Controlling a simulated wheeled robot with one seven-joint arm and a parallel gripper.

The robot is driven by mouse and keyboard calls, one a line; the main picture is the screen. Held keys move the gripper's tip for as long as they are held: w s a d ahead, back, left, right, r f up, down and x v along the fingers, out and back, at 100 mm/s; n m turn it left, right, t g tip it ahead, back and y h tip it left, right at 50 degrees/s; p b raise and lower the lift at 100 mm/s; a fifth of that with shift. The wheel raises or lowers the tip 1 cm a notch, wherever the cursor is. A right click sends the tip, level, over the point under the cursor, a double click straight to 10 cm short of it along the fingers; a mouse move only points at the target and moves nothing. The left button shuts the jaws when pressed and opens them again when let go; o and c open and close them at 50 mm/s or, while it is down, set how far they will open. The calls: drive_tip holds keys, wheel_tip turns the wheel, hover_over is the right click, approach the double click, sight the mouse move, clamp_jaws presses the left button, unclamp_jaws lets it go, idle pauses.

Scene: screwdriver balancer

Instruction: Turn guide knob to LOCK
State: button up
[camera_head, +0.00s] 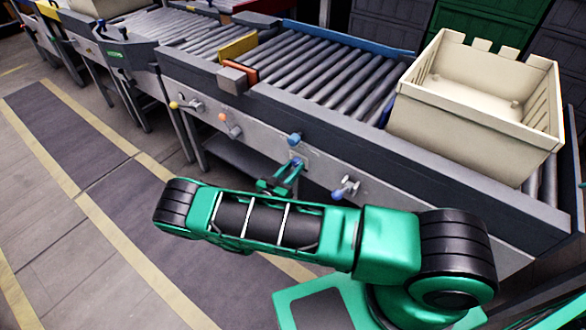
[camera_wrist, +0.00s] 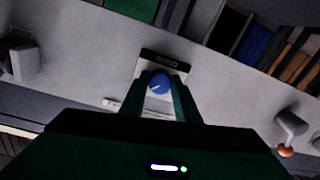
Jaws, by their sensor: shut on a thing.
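The guide knob is a blue round knob (camera_wrist: 159,83) with a pale pointer line, set on a light plate (camera_wrist: 176,73) with a dark label strip. The label's words are too small to read. My gripper (camera_wrist: 160,88) has its two green fingers around the knob, one on each side, shut on it. In the head view my gripper (camera_head: 290,172) reaches the grey side panel of the conveyor (camera_head: 350,120), and the knob (camera_head: 297,161) shows only partly at the fingertips.
A blue button-like part (camera_head: 294,139) sits just above the knob. A lever with a blue-grey end (camera_head: 345,188) is to the right; orange (camera_head: 231,129) and yellow (camera_head: 175,105) levers are to the left. A cream crate (camera_head: 470,125) stands on the rollers. The floor at left is clear.

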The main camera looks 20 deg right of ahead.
drive_tip(key=shift+w+a+n, duration=0.1)
drive_tip(key=shift+w+n, duration=0.05)
drive_tip(key=shift+n, duration=0.25)
drive_tip(key=n, duration=0.3)
drive_tip(key=shift+r+n, duration=0.1)
drive_tip(key=shift+n, duration=0.2)
drive_tip(key=n, duration=0.4)
drive_tip(key=shift+r, duration=0.1)
drive_tip(key=n, duration=0.4)
drive_tip(key=shift+a+n+g, duration=0.1)
drive_tip(key=shift+n+g, duration=0.2)
drive_tip(key=shift+n, duration=2.1)
drive_tip(key=shift+g, duration=0.3)
drive_tip(key=o, duration=1)
drive_tip(key=shift+o, duration=0.2)
